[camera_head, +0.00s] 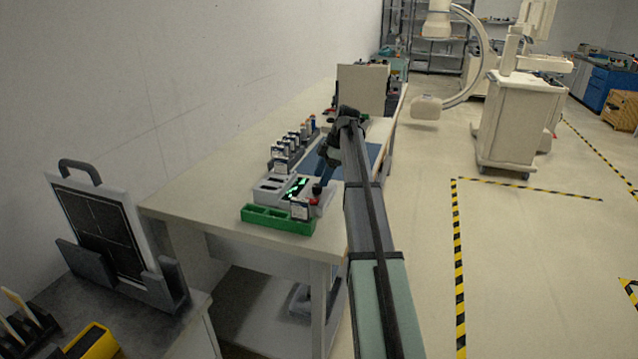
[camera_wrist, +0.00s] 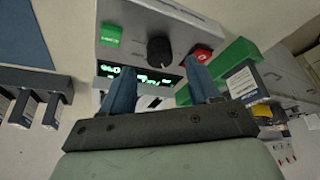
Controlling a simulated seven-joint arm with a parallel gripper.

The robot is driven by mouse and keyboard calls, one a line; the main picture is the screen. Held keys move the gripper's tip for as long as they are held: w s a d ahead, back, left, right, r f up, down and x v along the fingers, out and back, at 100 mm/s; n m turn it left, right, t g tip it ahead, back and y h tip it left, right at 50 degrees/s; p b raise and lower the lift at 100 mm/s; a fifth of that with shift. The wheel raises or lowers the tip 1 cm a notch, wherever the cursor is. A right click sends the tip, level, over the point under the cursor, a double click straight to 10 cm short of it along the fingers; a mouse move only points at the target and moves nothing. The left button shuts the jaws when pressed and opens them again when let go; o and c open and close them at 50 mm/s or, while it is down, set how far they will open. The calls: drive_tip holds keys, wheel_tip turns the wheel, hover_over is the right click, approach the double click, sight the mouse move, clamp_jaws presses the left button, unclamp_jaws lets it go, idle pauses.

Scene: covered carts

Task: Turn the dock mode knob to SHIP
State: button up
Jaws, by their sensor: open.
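The dock (camera_head: 267,192) is a light grey box on the long bench, with a lit green display (camera_head: 298,186). The label text and the knob's pointer are too small to read. My gripper (camera_wrist: 160,66) is open, its two blue fingers on either side below the knob in the picture; I see no contact. In the head view my gripper (camera_head: 323,171) hangs over the dock's right end.
A green tray (camera_head: 278,221) sits in front of the dock. A beige upright panel (camera_head: 362,90) stands farther along the bench. The bench's front left is bare.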

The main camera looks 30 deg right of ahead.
sight(317, 189)
drive_tip(key=shift+x, duration=1.6)
drive_tip(key=c, duration=1)
